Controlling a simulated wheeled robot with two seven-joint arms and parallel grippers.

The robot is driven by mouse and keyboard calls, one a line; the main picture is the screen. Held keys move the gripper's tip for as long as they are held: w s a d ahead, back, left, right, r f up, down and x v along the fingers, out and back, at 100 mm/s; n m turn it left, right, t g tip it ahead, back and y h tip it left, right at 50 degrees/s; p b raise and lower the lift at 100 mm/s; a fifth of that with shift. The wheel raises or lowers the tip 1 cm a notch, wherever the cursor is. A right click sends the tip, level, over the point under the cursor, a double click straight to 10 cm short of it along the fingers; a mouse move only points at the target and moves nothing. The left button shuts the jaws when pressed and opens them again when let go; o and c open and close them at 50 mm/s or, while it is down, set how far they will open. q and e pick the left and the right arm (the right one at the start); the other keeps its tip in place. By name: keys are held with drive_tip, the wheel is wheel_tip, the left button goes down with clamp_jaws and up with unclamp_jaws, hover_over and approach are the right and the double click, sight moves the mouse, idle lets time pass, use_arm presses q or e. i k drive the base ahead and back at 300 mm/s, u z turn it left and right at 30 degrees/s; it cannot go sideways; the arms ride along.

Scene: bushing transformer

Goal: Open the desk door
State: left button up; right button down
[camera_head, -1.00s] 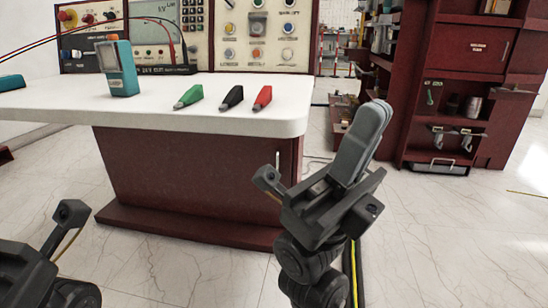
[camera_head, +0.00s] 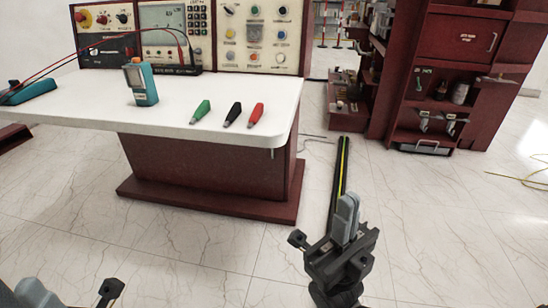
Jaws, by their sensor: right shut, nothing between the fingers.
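The desk has a white top (camera_head: 245,103) and a dark red cabinet front (camera_head: 200,165) below it. A small silver handle (camera_head: 272,154) shows near the front's right edge, just under the top, and the door looks closed. My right gripper (camera_head: 347,217) is shut and empty, pointing up and away, to the right of and below the handle in the picture and apart from the desk. My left gripper (camera_head: 35,293) is cut off at the bottom left corner, well away from the handle; its jaw state is unclear.
On the desk top stand a teal meter (camera_head: 141,84) and green (camera_head: 201,110), black (camera_head: 233,113) and red (camera_head: 256,114) clips. A dark striped strip (camera_head: 342,165) lies on the floor beyond my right gripper. A dark red shelf (camera_head: 430,90) stands at right. Floor before the desk is clear.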

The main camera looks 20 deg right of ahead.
sight(252, 172)
drive_tip(key=u, duration=0.1)
drive_tip(key=k, duration=0.25)
drive_tip(key=z, duration=1.1)
drive_tip(key=i, duration=0.8)
drive_tip(key=z, duration=0.65)
